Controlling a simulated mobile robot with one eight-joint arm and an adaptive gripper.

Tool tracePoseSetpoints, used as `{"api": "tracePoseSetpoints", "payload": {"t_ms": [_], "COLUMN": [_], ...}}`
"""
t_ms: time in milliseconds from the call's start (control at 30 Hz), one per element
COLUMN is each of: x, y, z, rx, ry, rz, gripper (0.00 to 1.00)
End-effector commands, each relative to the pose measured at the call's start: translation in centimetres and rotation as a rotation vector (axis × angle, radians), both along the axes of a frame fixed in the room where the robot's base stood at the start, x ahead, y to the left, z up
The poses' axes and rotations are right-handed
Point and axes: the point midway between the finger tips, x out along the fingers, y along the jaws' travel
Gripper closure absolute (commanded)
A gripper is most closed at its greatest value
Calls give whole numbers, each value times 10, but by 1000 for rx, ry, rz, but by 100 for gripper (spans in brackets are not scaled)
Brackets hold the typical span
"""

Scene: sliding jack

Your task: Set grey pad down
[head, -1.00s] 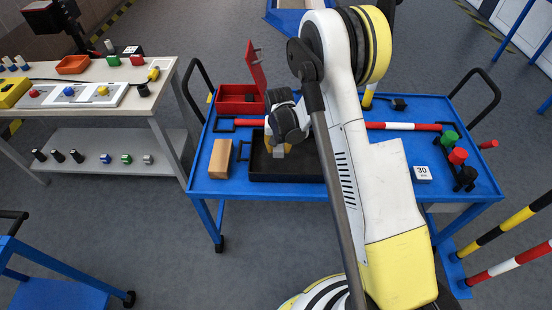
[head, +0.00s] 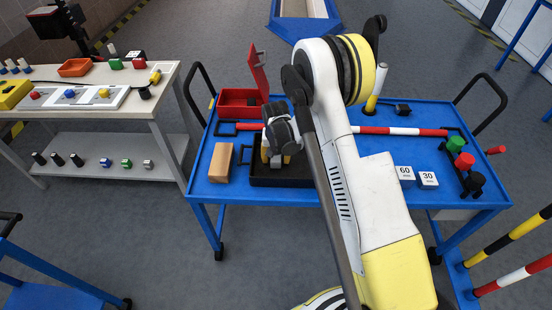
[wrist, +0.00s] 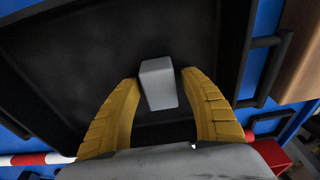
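The grey pad (wrist: 158,84) is a small light grey block between the two yellow fingers of my gripper (wrist: 160,80) in the wrist view. A narrow dark gap shows on each side of it, so the fingers look open around it. It is over the floor of the black tray (head: 284,183) on the blue cart; whether it rests there is hard to tell. In the head view my gripper (head: 275,157) is low over the tray's left part, with the pad (head: 275,163) partly hidden between the fingers.
A wooden block (head: 221,162) stands just left of the tray. An open red box (head: 238,102) is behind it, and a red-white bar (head: 395,131) runs to the right. White blocks marked 60 (head: 405,173) and 30 (head: 428,179) sit at the front right.

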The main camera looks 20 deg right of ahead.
Motion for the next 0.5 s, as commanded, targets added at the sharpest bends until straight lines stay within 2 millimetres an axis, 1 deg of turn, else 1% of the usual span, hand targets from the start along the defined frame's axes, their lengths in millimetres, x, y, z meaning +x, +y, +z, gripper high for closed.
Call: {"api": "tracePoseSetpoints", "payload": {"t_ms": [233, 333, 433, 500], "x": [0, 0, -2, -4], "y": [0, 0, 1, 1], "z": [0, 3, 17, 31], "rx": [0, 0, 0, 0], "ry": [0, 0, 0, 0], "rz": [0, 0, 0, 0], "gripper": [48, 48, 48, 48]}}
